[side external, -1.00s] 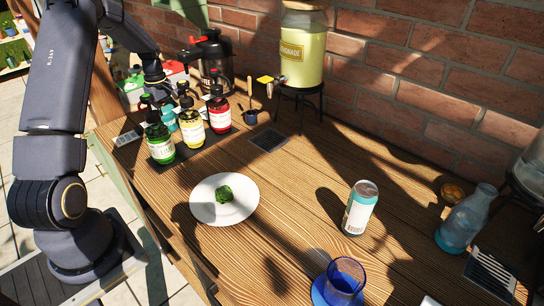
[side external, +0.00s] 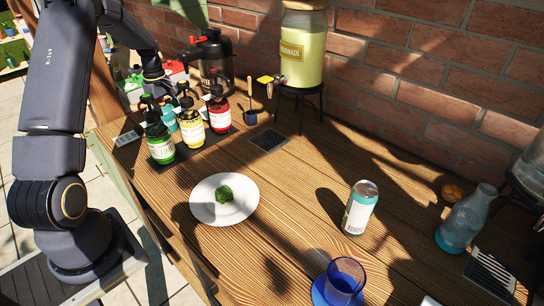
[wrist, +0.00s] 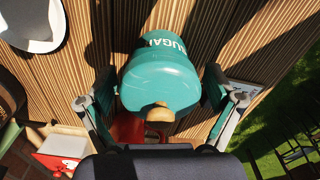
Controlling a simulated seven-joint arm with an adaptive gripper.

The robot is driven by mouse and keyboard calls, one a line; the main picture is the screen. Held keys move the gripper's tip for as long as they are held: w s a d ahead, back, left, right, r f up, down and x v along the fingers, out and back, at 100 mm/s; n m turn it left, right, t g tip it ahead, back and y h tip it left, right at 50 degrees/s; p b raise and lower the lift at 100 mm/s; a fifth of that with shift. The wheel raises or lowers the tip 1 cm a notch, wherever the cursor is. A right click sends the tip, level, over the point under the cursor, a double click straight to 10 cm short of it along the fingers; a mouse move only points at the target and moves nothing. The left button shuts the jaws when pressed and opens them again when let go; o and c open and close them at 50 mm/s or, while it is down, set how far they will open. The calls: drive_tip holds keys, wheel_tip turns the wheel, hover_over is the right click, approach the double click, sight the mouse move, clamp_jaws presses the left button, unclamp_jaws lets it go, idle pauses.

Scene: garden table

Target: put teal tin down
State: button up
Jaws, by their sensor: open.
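The teal tin (wrist: 160,75), lettered SUGAR and with a wooden knob on its lid, fills the middle of the wrist view. In the side external view a small teal part of it (side external: 168,118) shows among the syrup bottles, the rest hidden by them. My gripper (wrist: 160,92) is open, one finger on each side of the tin. A narrow gap seems to show at the sides, but I cannot tell whether a finger touches it. In the side view my gripper's fingers are mostly hidden behind the bottles.
Pump bottles, green (side external: 160,143), yellow (side external: 191,128) and red (side external: 219,115), stand close in front of the tin. A white plate (side external: 207,211) with a green item lies nearer. A can (side external: 359,208), blue glass (side external: 345,278) and blue bottle (side external: 465,220) stand right. The middle tabletop is clear.

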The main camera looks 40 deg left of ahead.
wheel_tip(320, 180, up, 11)
drive_tip(key=shift+f, duration=0.1)
drive_tip(key=s+d+r+m+t, duration=0.1)
drive_tip(key=d+r+m, duration=0.4)
drive_tip(key=d, duration=0.5)
drive_tip(key=s+d+r+m+t, duration=0.15)
drive_tip(key=d+r+m, duration=0.4)
drive_tip(key=d, duration=0.55)
drive_tip(key=s+d+f+m+t, duration=0.2)
drive_tip(key=s+d+m+t, duration=0.1)
drive_tip(key=s+d+m, duration=0.7)
drive_tip(key=s+d, duration=0.1)
drive_tip(key=d, duration=0.3)
drive_tip(key=shift+s, duration=0.35)
